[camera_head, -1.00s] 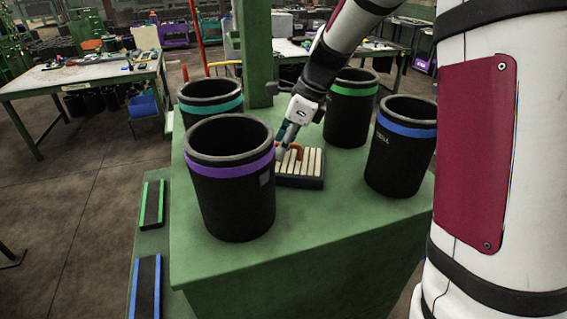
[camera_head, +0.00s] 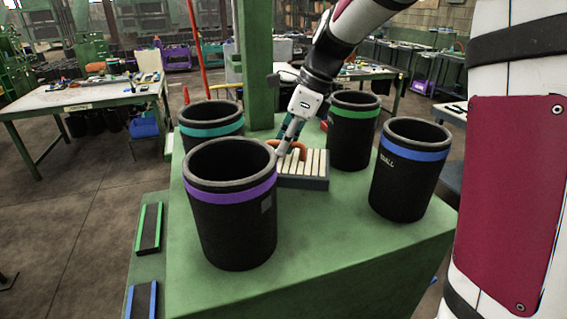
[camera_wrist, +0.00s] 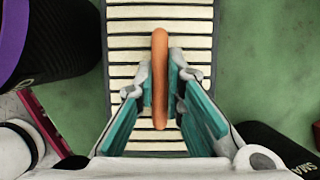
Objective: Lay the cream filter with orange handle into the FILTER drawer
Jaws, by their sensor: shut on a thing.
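The cream filter (camera_head: 316,162) has pale slats in a dark frame and an orange handle (camera_head: 297,145). It is on the green bench top among the black sleeves; I cannot tell whether it is slightly raised. My gripper (camera_head: 285,149) reaches down to it from above. In the wrist view, the teal-padded fingers of my gripper (camera_wrist: 161,85) are shut on the orange handle (camera_wrist: 160,45), one on each side. The slats of the filter (camera_wrist: 128,42) lie below them. I cannot make out a drawer marked FILTER.
Black sleeves stand around the filter: purple-banded (camera_head: 232,225) close at left, teal-banded (camera_head: 208,119) behind it, green-banded (camera_head: 352,145) behind right, blue-banded (camera_head: 405,185) at right. A green post (camera_head: 259,80) rises behind. The bench top's front (camera_head: 320,240) is clear.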

